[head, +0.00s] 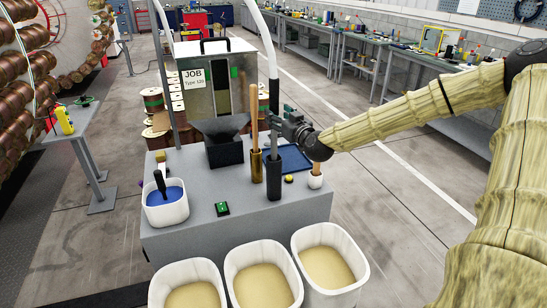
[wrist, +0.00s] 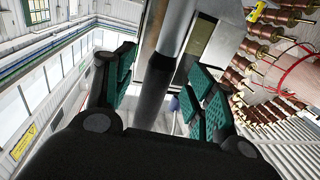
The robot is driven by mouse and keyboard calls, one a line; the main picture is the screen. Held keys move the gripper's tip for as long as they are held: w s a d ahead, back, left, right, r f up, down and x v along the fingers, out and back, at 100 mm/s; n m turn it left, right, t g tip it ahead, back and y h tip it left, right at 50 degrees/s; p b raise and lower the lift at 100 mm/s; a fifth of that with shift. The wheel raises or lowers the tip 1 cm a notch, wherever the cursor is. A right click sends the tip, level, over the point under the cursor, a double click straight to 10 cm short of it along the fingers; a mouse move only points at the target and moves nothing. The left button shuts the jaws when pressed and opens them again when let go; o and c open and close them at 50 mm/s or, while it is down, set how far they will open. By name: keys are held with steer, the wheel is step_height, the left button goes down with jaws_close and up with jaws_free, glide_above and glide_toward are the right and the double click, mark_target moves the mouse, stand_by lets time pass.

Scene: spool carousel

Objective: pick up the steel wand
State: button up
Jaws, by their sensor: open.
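The steel wand (head: 273,135) stands upright in a black holder (head: 273,183) on the grey cabinet (head: 230,238). A pale hose curves up from around its top. My gripper (head: 279,117) reaches in from the right at the wand's upper part. In the wrist view my gripper (wrist: 160,92) is open, with teal pads on both sides of the wand (wrist: 158,65). The wand passes between the fingers, with a gap visible on each side. Its lower end is hidden in the holder.
A wooden stick in a brass-coloured holder (head: 256,168) stands just left of the wand. A wooden-handled tool (head: 316,165) stands to the right. A black hopper (head: 224,150), a tub of blue material (head: 167,208) and several white bins (head: 265,250) are close by.

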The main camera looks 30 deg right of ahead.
mark_target(277, 114)
steer(key=shift+w+d+p, duration=0.15)
steer(key=shift+w+p, duration=0.5)
steer(key=shift+w, duration=1.1)
jaws_close()
